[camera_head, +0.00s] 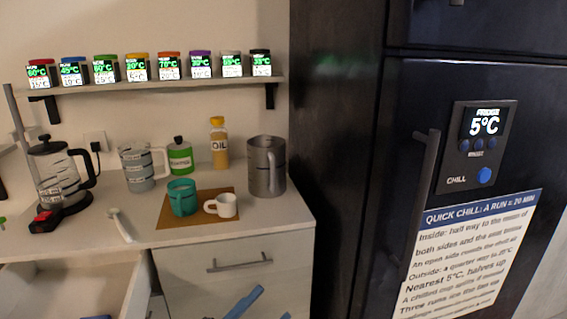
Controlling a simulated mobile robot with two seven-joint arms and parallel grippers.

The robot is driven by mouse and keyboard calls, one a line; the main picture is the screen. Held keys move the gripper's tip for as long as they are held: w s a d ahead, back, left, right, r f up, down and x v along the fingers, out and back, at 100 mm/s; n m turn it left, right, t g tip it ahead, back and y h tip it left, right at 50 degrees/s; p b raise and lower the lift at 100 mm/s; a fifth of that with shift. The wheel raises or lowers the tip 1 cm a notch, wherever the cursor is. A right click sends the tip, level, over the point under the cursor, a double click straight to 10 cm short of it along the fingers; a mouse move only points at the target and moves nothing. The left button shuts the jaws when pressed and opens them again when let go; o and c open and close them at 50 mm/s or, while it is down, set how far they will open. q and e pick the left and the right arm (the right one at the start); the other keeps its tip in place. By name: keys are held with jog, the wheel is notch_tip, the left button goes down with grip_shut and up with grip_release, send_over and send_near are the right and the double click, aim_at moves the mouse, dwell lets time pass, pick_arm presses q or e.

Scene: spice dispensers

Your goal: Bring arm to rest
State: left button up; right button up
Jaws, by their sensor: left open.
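My left gripper (273,302) shows only in part at the bottom edge, as blue finger pieces in front of the closed drawer front (225,270). Its fingers are apart, and I see nothing between them. The rest of it is cut off by the frame. My right gripper is not in view.
The counter (150,236) holds a glass coffee pot (57,175), a measuring jug (145,168), bottles, a steel pitcher (264,168), and a teal mug (182,198) and white cup (222,206) on a brown mat (170,222). An open drawer (135,285) juts out lower left. A dark fridge (400,90) stands right.

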pick_arm(q)
jog(key=s+a+f+n+g+y+b, duration=0.1)
jog(key=s+a+f+n+y, duration=0.5)
jog(key=f, duration=0.3)
jog(key=s+a+f+n+g+y+b, duration=0.1)
jog(key=s+a+f+n+y+b, duration=0.1)
jog(key=s+a+f+n+y, duration=0.45)
jog(key=w+g+y+p, duration=0.1)
jog(key=p, duration=0.7)
jog(key=w+d+r+g+y+p, duration=0.1)
jog(key=p, duration=0.7)
jog(key=shift+w+d+r+m+g, duration=0.2)
jog(key=shift+w+m+g, duration=0.1)
jog(key=shift+w+m, duration=0.1)
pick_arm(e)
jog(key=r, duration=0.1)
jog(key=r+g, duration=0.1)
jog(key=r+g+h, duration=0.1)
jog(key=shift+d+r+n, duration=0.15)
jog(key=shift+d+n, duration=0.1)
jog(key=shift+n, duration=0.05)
pick_arm(q)
jog(key=shift+a, duration=0.1)
jog(key=shift+c, duration=0.5)
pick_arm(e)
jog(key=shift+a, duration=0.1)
